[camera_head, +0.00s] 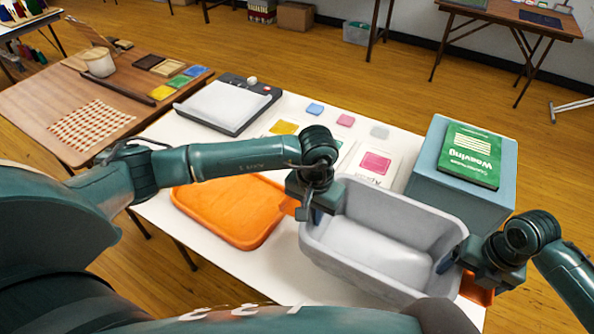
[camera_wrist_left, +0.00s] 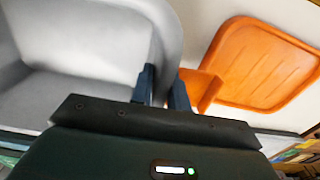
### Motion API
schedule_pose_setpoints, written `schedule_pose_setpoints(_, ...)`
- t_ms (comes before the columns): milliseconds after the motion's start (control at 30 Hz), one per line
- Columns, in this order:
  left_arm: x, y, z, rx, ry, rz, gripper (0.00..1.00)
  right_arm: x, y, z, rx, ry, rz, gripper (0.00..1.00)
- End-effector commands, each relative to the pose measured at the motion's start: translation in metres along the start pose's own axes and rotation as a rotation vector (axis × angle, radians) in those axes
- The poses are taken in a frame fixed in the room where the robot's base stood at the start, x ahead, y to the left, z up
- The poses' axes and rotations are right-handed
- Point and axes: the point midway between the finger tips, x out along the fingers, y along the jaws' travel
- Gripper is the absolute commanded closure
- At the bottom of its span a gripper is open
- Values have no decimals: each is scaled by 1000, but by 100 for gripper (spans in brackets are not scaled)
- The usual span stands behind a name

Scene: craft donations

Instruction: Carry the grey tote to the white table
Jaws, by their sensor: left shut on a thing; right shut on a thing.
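The grey tote (camera_head: 384,254) is an open, empty bin at the front right of the white table (camera_head: 300,264). It looks upright over the table; whether its base touches the top is hidden. My left gripper (camera_head: 306,212) is shut on the tote's left rim. In the left wrist view, the tote (camera_wrist_left: 75,55) fills the left side and its wall lies between my left fingers (camera_wrist_left: 164,90). My right gripper (camera_head: 458,256) is shut on the tote's right rim. Its fingertips are partly hidden.
An orange tray (camera_head: 228,212) lies just left of the tote. A blue box (camera_head: 455,200) with a green Weaving book (camera_head: 470,155) stands close behind its right side. Cards and small coloured pads lie behind it, with a grey-white device (camera_head: 228,104) at the back left. A brown table (camera_head: 45,105) adjoins at left.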

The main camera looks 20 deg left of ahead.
Motion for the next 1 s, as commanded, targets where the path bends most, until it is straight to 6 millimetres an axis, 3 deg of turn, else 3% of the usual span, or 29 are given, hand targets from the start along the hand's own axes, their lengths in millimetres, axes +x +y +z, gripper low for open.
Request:
schedule_pose_setpoints(833,52,-2,0,-1,-2,-5,100,50,-5,1,1,-3,0,51)
schedule_pose_setpoints(867,51,-2,0,-1,-2,-5,82,49,-5,1,1,-2,0,14)
schedule_pose_setpoints(1000,48,-1,0,-1,-2,-5,71,47,-4,0,1,-1,0,3)
